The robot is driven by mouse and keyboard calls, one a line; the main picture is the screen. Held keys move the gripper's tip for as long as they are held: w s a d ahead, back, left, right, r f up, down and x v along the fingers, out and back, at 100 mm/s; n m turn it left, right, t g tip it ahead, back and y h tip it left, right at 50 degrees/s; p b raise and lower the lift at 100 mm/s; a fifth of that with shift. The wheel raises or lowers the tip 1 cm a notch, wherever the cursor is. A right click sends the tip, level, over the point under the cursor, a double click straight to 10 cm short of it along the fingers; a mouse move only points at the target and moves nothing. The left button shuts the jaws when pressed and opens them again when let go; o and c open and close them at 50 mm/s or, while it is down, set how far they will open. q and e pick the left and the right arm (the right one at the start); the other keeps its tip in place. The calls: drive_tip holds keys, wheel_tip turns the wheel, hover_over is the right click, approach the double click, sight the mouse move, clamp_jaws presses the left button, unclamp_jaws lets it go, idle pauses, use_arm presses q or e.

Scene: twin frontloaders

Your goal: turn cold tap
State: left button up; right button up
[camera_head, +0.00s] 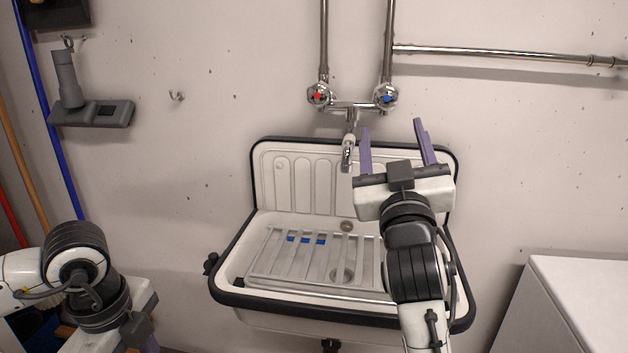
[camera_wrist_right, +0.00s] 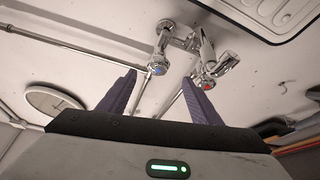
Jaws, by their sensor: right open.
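The cold tap (camera_head: 386,96) is a chrome knob with a blue mark, on the right of the wall mixer. In the right wrist view the cold tap (camera_wrist_right: 160,64) shows ahead, between the directions of the two fingers. The hot tap (camera_head: 319,94) has a red mark and sits on the left. The spout (camera_head: 347,153) hangs between them. My right gripper (camera_head: 392,127) is open and empty, its purple fingers pointing up, a little below the cold tap and apart from it. My left gripper (camera_head: 143,335) is low at the left, its fingers mostly hidden.
A white sink (camera_head: 236,262) with a black rim and a metal rack (camera_head: 262,262) lies below the taps. Chrome pipes rise above, and one runs right along the wall. A white appliance (camera_head: 580,290) stands at the right. A grey holder (camera_head: 92,113) hangs at the left.

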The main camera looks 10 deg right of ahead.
sight(387, 101)
use_arm(q)
drive_tip(key=shift+w+n, duration=0.1)
drive_tip(key=shift+n, duration=0.2)
drive_tip(key=shift+r+p, duration=0.7)
drive_tip(key=shift+p, duration=0.1)
use_arm(e)
drive_tip(key=x, duration=1.2)
drive_tip(key=shift+s+d+r, duration=0.1)
drive_tip(key=shift+s+r, duration=0.1)
drive_tip(key=shift+r, duration=0.15)
drive_tip(key=c, duration=1)
use_arm(q)
drive_tip(key=shift+r, duration=0.15)
use_arm(e)
drive_tip(key=shift+c, duration=0.2)
